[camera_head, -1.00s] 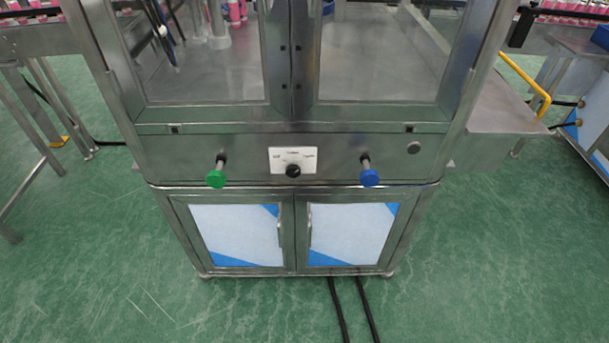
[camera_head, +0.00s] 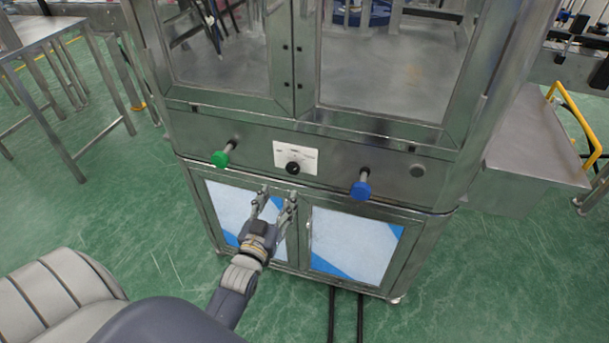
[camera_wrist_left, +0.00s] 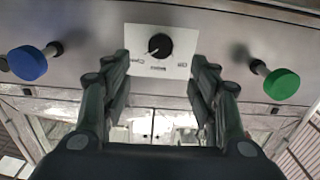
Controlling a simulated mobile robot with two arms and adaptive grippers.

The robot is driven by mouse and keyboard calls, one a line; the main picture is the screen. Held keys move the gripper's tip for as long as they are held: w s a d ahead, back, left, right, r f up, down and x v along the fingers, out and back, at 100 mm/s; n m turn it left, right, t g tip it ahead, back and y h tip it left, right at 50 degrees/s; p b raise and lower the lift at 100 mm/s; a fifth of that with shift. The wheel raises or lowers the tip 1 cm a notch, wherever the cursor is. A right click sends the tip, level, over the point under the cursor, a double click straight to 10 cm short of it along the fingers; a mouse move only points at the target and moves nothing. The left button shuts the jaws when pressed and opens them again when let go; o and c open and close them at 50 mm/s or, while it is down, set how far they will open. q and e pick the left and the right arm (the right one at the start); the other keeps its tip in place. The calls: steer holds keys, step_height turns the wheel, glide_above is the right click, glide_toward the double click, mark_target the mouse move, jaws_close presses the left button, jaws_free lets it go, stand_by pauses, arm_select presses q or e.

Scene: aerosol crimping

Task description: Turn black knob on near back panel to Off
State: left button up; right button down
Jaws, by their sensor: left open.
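The black knob (camera_head: 292,168) sits at the lower middle of a white label plate (camera_head: 308,157) on the machine's steel panel. In the left wrist view the knob (camera_wrist_left: 159,46) appears upside down, with the label words around it and "Off" at the right. A pale pointer mark shows on the knob at its lower left. My left gripper (camera_head: 276,192) is open and empty, just below the knob in the head view. In the left wrist view its fingers (camera_wrist_left: 161,62) stand either side of the label plate, apart from the knob. My right gripper is not in view.
A green knob (camera_head: 220,158) and a blue knob (camera_head: 361,190) stick out on stems either side of the plate. Cabinet doors (camera_head: 355,243) lie below. Black cables (camera_head: 346,312) run on the green floor. A steel table (camera_head: 45,33) stands at left.

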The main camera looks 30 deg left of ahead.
arm_select(q)
glide_toward(292, 170)
steer(key=w, duration=0.2)
steer(key=x, duration=0.5)
steer(key=shift+a, duration=0.25)
steer(key=shift+w+a, duration=0.1)
steer(key=shift+w, duration=0.5)
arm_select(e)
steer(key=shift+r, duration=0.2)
arm_select(q)
steer(key=shift+c, duration=0.3)
steer(key=c, duration=1)
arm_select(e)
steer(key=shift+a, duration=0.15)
